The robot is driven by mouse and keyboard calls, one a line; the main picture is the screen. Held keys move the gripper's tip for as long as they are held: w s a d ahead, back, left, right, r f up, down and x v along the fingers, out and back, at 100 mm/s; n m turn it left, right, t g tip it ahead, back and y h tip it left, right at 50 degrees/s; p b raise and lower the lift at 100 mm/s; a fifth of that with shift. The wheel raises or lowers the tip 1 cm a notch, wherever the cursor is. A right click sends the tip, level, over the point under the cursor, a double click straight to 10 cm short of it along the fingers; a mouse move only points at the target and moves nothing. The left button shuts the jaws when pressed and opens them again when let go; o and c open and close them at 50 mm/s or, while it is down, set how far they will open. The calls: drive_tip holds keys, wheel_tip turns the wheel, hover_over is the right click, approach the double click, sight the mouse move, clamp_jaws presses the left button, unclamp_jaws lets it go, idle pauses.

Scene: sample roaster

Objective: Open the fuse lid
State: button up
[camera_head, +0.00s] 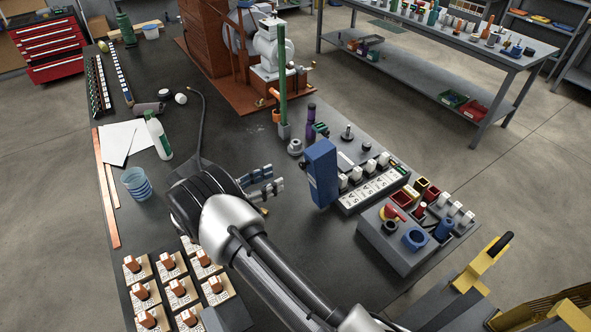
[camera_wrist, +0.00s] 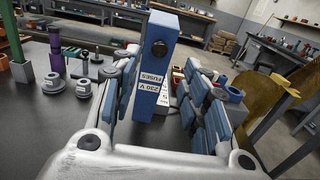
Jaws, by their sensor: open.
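A tall blue box (camera_head: 321,172) stands upright at the left end of the switch row. In the wrist view the blue fuse box (camera_wrist: 163,28) carries a black round knob (camera_wrist: 159,47) on its face and an upside-down label reading "FUSES 230 V" (camera_wrist: 149,83). I cannot tell the lid from the body, and no opening shows. My gripper (camera_head: 277,180) is open and empty, a short gap left of the box. In the wrist view the fingers (camera_wrist: 166,88) frame the box from either side, and I see no contact.
A panel of white switches (camera_head: 371,192) adjoins the box on the right. A grey control box (camera_head: 403,252) with a red-handled switch is nearer the front right. A purple bottle (camera_head: 311,120) and a green post (camera_head: 282,75) stand behind. Dark tabletop left of the gripper is partly clear.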

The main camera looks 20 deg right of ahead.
sight(300, 166)
drive_tip(key=d, duration=0.3)
drive_tip(key=w+d+b, duration=0.1)
drive_tip(key=d, duration=0.5)
drive_tip(key=shift+w, duration=0.4)
drive_tip(key=shift+c, duration=0.3)
clamp_jaws()
